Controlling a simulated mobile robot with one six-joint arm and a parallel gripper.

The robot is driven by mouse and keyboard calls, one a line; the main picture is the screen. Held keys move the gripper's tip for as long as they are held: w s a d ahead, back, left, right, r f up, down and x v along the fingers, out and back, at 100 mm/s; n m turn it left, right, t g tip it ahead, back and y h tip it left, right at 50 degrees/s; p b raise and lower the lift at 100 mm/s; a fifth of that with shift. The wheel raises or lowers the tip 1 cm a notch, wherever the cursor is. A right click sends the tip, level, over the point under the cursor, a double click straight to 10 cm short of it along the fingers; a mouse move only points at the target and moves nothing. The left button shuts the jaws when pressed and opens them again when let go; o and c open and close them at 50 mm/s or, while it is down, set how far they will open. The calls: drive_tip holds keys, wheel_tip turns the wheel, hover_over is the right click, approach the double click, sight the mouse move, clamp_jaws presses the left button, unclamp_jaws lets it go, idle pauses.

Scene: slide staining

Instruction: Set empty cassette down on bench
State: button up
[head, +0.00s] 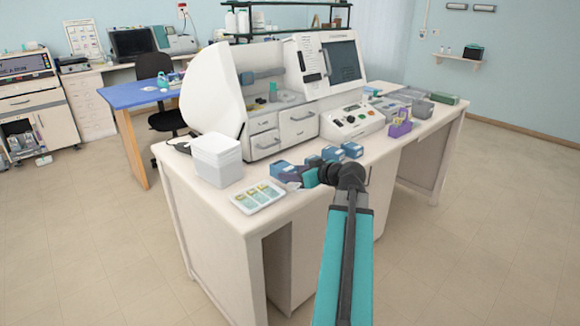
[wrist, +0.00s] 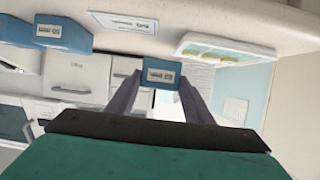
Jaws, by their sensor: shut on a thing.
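My gripper (wrist: 160,80) is shut on a small blue cassette (wrist: 160,73) with a white label, held between the two dark fingertips. The wrist view looks upside down, with the bench top along its upper edge. In the head view my gripper (head: 289,182) is over the near part of the white bench (head: 215,205), with the blue cassette (head: 282,169) at its tip. A gap under the cassette cannot be judged clearly. Whether the cassette is empty cannot be seen.
Blue boxes (head: 331,153) stand to the right of my gripper; one shows in the wrist view (wrist: 50,32). A white slide tray (head: 257,205) lies left, near the bench edge. A purple holder (head: 401,126) is farther right.

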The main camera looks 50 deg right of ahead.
drive_tip(key=w+d+p, duration=0.1)
drive_tip(key=w+d, duration=0.3)
drive_tip(key=w, duration=0.1)
drive_tip(key=w+d+p, duration=0.1)
drive_tip(key=w+d, duration=0.1)
drive_tip(key=w, duration=0.1)
drive_tip(key=shift+w+d+f+p, duration=0.1)
drive_tip(key=shift+d+f+p, duration=0.1)
drive_tip(key=shift+f+p, duration=0.15)
drive_tip(key=shift+f, duration=0.15)
drive_tip(key=shift+f+p, duration=0.65)
drive_tip(key=shift+f, duration=1.05)
drive_tip(key=shift+f, duration=0.1)
drive_tip(key=o, duration=1.2)
drive_tip(key=b+v, duration=0.3)
drive_tip(key=v, duration=0.9)
